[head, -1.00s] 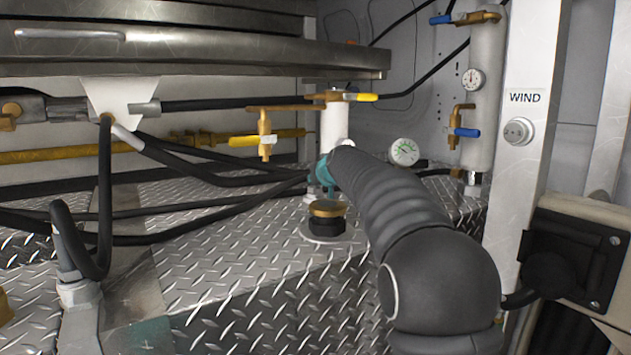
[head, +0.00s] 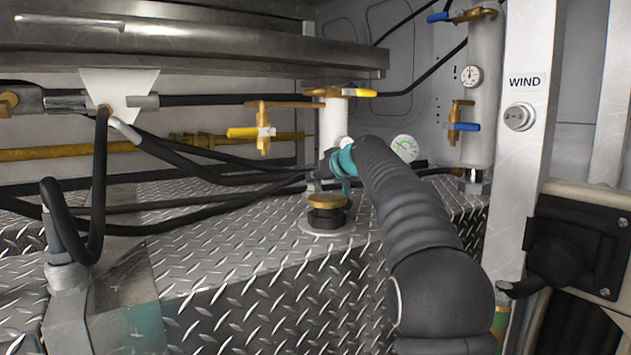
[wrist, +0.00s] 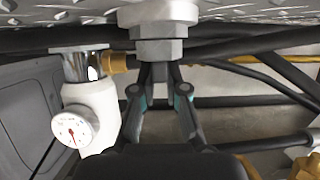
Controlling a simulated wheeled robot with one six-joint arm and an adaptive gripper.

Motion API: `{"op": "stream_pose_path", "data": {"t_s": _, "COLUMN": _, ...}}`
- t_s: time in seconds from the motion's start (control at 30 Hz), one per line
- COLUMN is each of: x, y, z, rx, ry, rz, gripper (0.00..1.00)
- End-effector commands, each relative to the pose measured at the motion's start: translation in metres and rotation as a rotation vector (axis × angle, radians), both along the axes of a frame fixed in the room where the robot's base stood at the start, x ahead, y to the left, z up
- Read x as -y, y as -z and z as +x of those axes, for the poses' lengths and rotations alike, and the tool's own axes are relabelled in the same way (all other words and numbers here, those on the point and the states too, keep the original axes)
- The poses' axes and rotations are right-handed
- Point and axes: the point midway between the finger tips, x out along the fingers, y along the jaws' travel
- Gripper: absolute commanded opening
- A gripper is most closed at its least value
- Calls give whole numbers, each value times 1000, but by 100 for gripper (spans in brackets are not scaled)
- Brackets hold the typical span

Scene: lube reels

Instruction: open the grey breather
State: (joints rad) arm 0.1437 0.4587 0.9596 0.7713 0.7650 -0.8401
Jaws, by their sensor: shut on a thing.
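The grey breather (wrist: 158,48) is a grey hexagonal fitting below a wider round collar at the top of the wrist view, which looks upside down. My gripper (wrist: 160,70) is shut on its lower hexagonal part, with one finger on each side. The grey breather cannot be made out clearly there. I cannot tell whether it has turned.
Black hoses (head: 225,190) run to the left. A gauge (wrist: 72,130) on a white cylinder is beside my gripper. A white post (head: 525,130) stands right.

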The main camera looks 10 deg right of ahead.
Motion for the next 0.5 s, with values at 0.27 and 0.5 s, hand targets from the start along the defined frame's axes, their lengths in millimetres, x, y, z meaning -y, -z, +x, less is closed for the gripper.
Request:
{"op": "stream_pose_path", "data": {"t_s": 0.27, "x": 0, "y": 2, "z": 0, "rx": -3, "ry": -4, "rz": -2, "gripper": 0}}
{"op": "stream_pose_path", "data": {"t_s": 0.5, "x": 0, "y": 2, "z": 0, "rx": -3, "ry": -4, "rz": -2, "gripper": 38}}
